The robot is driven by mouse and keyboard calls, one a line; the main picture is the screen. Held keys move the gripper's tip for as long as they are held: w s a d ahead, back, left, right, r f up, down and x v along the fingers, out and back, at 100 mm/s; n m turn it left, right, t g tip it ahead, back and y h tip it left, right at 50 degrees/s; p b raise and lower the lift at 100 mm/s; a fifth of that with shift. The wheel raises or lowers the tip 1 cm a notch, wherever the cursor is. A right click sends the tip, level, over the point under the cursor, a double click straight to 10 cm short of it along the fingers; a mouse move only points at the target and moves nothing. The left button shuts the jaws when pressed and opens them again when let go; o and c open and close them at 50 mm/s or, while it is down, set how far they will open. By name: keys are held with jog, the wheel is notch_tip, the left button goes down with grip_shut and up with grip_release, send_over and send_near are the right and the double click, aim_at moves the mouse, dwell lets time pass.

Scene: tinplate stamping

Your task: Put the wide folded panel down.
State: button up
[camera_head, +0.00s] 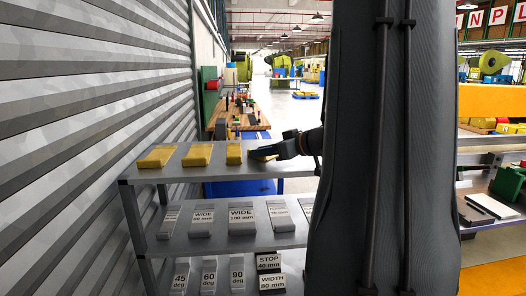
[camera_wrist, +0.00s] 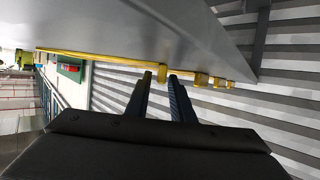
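In the wrist view, which looks upside down, a long yellow strip (camera_wrist: 95,56) runs along the grey shelf top. The fold and full width of the panel are hidden.
Other yellow pieces (camera_head: 198,155) stand left on the top shelf (camera_head: 213,173). Grey blocks marked WIDE (camera_head: 241,219) sit on the middle shelf, with angle blocks (camera_head: 209,276) below. A ribbed wall (camera_head: 90,120) closes the left side. My arm hides the shelf's right end.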

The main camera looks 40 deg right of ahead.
jog(key=shift+o, duration=0.2)
jog(key=shift+s+r, duration=0.15)
jog(key=shift+r, duration=0.1)
jog(key=b+v, duration=0.1)
jog(key=v, duration=1.1)
jog(key=shift+f, duration=0.1)
